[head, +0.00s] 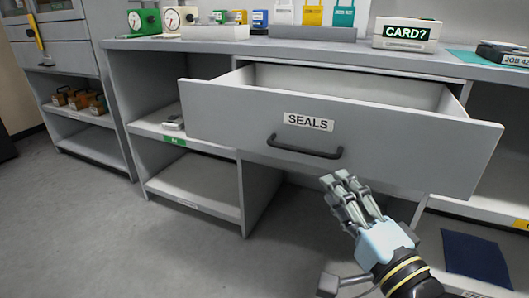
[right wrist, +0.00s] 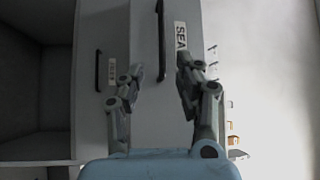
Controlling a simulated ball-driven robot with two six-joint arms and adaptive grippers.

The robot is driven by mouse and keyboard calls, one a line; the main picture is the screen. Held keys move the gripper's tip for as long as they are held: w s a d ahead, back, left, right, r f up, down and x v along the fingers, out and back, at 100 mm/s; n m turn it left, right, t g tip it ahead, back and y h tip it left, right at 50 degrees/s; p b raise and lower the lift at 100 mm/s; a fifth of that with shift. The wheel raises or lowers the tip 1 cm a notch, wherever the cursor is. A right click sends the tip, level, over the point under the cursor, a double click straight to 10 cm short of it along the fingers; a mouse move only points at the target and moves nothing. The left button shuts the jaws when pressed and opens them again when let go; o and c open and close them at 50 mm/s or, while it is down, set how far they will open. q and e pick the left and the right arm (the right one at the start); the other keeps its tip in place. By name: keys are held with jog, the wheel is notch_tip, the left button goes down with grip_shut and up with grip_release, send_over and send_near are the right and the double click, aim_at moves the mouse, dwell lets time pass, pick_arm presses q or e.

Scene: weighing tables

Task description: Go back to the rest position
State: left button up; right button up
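My right gripper (head: 338,182) is in front of the grey drawer labelled SEALS (head: 430,150), just below and right of its dark handle (head: 305,149). The drawer is pulled out, and the part of its inside that shows looks empty. In the right wrist view my right gripper (right wrist: 160,70) has its two fingers apart with nothing between them. The handle (right wrist: 160,45) shows beyond the fingertips, apart from them as far as I can tell. My left gripper is in neither view.
The counter (head: 290,51) holds a CARD? box (head: 406,34), a dark device (head: 503,53), colored tags and dial gauges. Shelves below hold a small grey item (head: 173,122). A dark blue mat (head: 475,258) lies at lower right. The floor at lower left is clear.

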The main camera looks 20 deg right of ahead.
jog(key=s+d+f+n+g+p, duration=0.1)
jog(key=s+f+n+g+p, duration=0.25)
jog(key=f, duration=0.95)
jog(key=s+f+n+g+p, duration=0.3)
jog(key=s+f+g, duration=0.15)
jog(key=f, duration=0.85)
pick_arm(q)
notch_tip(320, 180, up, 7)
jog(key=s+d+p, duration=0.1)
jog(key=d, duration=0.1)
jog(key=shift+p, duration=0.4)
pick_arm(e)
jog(key=s+f+n+g, duration=0.3)
jog(key=s+f, duration=0.2)
jog(key=s, duration=0.5)
jog(key=s+d+f+n+g, duration=0.1)
jog(key=s+f+n+g, duration=0.3)
jog(key=s, duration=0.6)
jog(key=s+d+f+n+g, duration=0.1)
jog(key=s+f+n+g, duration=0.3)
jog(key=s, duration=0.6)
jog(key=shift+s+f, duration=0.4)
jog(key=shift+f, duration=0.45)
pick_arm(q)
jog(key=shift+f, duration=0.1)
pick_arm(e)
jog(key=shift+w, duration=0.1)
